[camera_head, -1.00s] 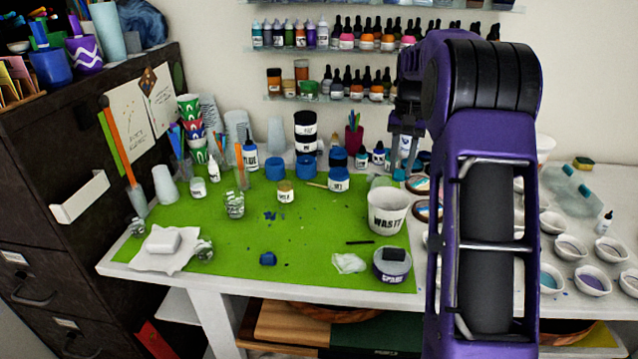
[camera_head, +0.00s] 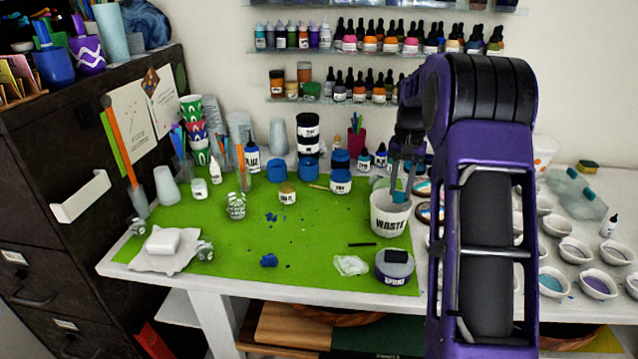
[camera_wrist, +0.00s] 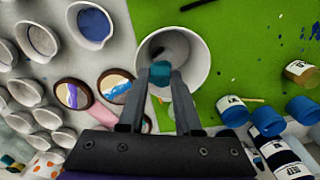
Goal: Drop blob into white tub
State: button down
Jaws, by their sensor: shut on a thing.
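The white tub (camera_head: 390,222), labelled WASTE, stands upright at the right of the green mat. Its open mouth also shows in the wrist view (camera_wrist: 198,62), with something dark inside. My gripper (camera_head: 399,195) points down at the tub's mouth. It is shut on a small teal blob (camera_wrist: 160,73), which shows between the fingertips over the near part of the opening. I cannot tell whether the tips are just above or just below the rim. A dark blue blob (camera_head: 268,261) lies on the mat's front part.
A labelled tub with a black block on it (camera_head: 395,268) and a crumpled clear wrap (camera_head: 350,265) lie in front of the white tub. Blue-lidded jars (camera_head: 341,183) stand behind left. Small white cups (camera_head: 572,250) fill the table's right. The mat's middle is mostly clear.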

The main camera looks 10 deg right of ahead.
jog(key=c, duration=0.5)
grip_release()
notch_tip(320, 180, up, 17)
jog(key=shift+r+p, duration=0.2)
jog(key=shift+p, duration=0.35)
